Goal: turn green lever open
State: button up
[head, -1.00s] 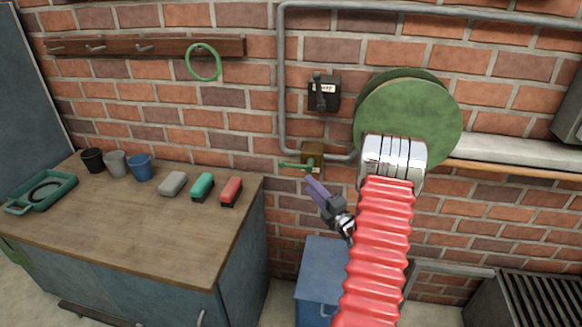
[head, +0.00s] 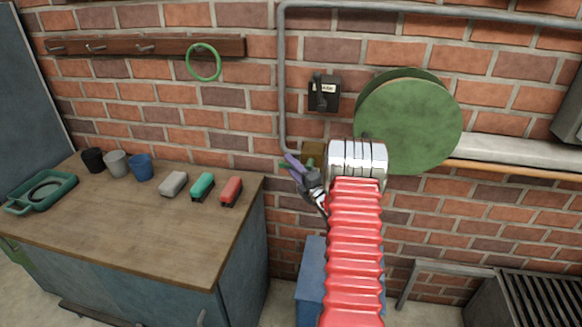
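The green lever (head: 311,166) sits on a brown valve box (head: 313,148) on the wall pipe. Only a small bit of the lever shows; my gripper covers most of it. My gripper (head: 294,163), with purple fingers, is in front of the lever, just below and left of the valve box. The fingers overlap in this view, so their gap is hidden. I cannot tell whether they touch the lever.
A grey pipe (head: 283,80) runs up the brick wall beside a black switch box (head: 324,94). A large green disc (head: 408,122) is to the right. A workbench (head: 130,220) with cups and coloured blocks stands at left. A blue cabinet (head: 311,275) is below.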

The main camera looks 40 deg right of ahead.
grip_shut()
dwell(0.4)
jog(key=shift+a+f, duration=0.1)
jog(key=shift+a, duration=0.05)
